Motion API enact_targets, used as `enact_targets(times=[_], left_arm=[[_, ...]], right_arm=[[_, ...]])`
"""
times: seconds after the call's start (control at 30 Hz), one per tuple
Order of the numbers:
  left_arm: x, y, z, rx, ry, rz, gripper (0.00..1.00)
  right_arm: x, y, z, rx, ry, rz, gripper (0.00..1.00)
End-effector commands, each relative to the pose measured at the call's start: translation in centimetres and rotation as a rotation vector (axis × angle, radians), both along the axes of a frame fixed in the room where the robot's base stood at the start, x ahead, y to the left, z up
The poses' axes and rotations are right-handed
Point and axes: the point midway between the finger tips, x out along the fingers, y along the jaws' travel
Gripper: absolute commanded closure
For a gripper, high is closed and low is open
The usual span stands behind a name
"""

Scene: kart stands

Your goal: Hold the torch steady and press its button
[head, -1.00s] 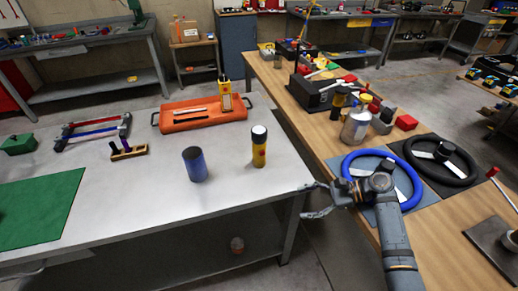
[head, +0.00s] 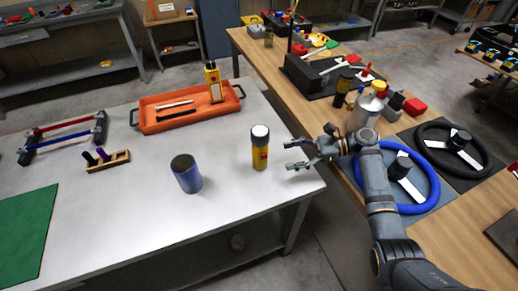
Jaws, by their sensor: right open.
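A yellow torch (head: 260,149) with a white and black top and a small red spot on its side stands upright on the grey table (head: 150,225), near the right edge. My right gripper (head: 289,157) is open and empty just right of the torch, its fingers pointing left toward it with a small gap between. The red spot on the torch's side may be its button; it is too small to be sure. My left gripper is not in view.
A blue cup (head: 186,175) stands left of the torch. An orange tray (head: 165,120) lies behind, with a yellow device (head: 213,82) at its right end.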

Motion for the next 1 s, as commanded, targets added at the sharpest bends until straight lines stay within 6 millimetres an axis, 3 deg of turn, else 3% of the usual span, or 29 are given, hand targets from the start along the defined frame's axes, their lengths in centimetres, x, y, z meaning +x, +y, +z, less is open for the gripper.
enact_targets(times=[0.13,0.3,0.37,0.5,0.97,1.0], left_arm=[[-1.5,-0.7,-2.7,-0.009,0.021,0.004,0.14],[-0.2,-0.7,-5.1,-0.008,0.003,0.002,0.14],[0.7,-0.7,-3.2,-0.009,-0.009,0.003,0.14],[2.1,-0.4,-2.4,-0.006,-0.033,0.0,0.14],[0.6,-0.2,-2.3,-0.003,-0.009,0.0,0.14],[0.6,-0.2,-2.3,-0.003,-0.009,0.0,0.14]], right_arm=[[0.0,2.4,-1.4,0.005,-0.004,0.002,0.31],[0.0,5.2,-2.3,0.005,-0.004,0.001,0.31],[0.0,6.0,-1.4,0.005,0.001,0.001,0.31],[0.0,7.6,-2.0,0.004,0.0,0.0,0.31],[0.0,8.7,-2.7,0.001,-0.002,0.001,0.31],[0.0,8.7,-2.7,0.001,-0.002,0.001,0.37]])
